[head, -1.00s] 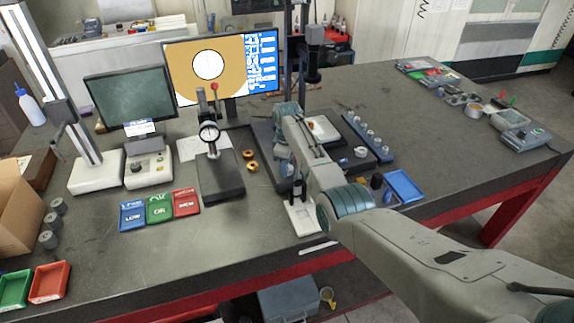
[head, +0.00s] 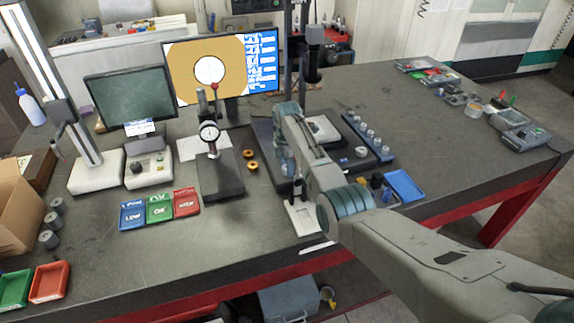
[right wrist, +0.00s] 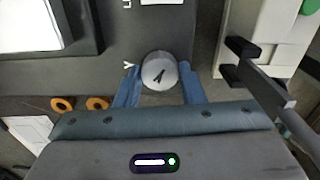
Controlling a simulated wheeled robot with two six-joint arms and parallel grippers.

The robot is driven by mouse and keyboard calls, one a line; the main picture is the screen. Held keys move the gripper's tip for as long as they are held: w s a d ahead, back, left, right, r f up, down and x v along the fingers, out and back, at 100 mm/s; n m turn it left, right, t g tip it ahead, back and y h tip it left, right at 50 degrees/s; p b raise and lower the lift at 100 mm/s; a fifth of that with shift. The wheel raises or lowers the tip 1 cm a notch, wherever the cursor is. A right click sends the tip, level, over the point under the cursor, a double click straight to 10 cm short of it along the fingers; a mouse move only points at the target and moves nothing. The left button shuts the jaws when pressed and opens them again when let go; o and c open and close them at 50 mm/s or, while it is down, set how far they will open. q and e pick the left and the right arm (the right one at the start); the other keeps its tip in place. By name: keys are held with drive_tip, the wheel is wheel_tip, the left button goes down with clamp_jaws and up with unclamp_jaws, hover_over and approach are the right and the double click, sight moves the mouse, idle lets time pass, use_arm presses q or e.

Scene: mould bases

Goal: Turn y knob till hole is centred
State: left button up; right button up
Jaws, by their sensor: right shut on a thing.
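The y knob (right wrist: 160,71) is a round grey knob with a dark mark on its face, beside a white letter Y in the right wrist view. My right gripper (right wrist: 160,88) has its blue fingers on either side of the knob and is shut on it. In the head view my right arm hides the knob. The monitor (head: 262,62) shows a white hole (head: 209,70) on an orange field, with white corners at the field's left side. The hole sits near the middle of the orange area. My left gripper is not in view.
A dial gauge stand (head: 220,180) and two orange rings (head: 251,160) stand left of my right arm. Blue, green and red trays (head: 159,209) lie further left. A blue rail of cylinders (head: 368,137) and a blue tray (head: 404,186) lie to the right.

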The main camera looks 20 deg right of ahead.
drive_tip(key=shift+w+r+n, duration=0.1)
drive_tip(key=shift+r+n, duration=0.05)
drive_tip(key=shift+n, duration=0.15)
drive_tip(key=o, duration=1)
drive_tip(key=shift+r+b, duration=0.3)
drive_tip(key=shift+r, duration=0.1)
wheel_tip(320, 180, up, 10)
drive_tip(key=b, duration=0.3)
drive_tip(key=shift+b, duration=0.3)
